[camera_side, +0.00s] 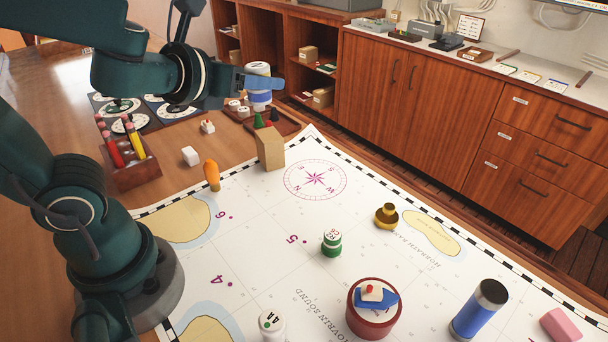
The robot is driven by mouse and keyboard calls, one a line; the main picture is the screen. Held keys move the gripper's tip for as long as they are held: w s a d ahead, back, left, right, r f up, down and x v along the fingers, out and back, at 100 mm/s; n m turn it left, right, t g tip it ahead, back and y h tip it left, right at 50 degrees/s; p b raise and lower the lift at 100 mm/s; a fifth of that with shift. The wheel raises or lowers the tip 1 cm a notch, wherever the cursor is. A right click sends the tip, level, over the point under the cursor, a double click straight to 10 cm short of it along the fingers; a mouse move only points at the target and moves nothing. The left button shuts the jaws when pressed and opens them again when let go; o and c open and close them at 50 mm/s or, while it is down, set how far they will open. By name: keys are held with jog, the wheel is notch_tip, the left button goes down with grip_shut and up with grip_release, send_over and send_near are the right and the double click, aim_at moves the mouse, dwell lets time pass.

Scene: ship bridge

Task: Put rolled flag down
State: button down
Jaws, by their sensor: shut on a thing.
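My gripper (268,82) is at the upper middle, with blue fingers closed around an upright white roll with a blue band, the rolled flag (260,98). The fingers cover its middle; its white top and blue lower part show. It is over or just behind a dark wooden tray (287,125). I cannot tell whether its lower end touches anything.
The tray holds small white pieces (238,106) and a green cone (259,120). A pencil holder (133,177) stands left.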

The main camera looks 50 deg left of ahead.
jog(key=s+a+f+n+g+y, duration=0.2)
jog(key=a+n+g+y, duration=0.3)
jog(key=a, duration=1)
jog(key=s+a+f+n+g+y, duration=0.3)
jog(key=s+a+f+n+y, duration=0.15)
jog(key=s+a+f, duration=0.35)
jog(key=shift+n+h, duration=0.25)
jog(key=shift+h, duration=0.2)
jog(key=w+f, duration=0.1)
jog(key=w, duration=0.2)
jog(key=w+d+f, duration=0.1)
jog(key=w+f, duration=0.1)
jog(key=w, duration=0.2)
jog(key=w+d+f, duration=0.1)
jog(key=w+f, duration=0.1)
jog(key=w, duration=0.2)
jog(key=shift+w+d, duration=0.25)
send_over(228, 147)
jog(key=shift+f, duration=2)
jog(key=shift+f, duration=0.1)
jog(key=shift+f, duration=0.5)
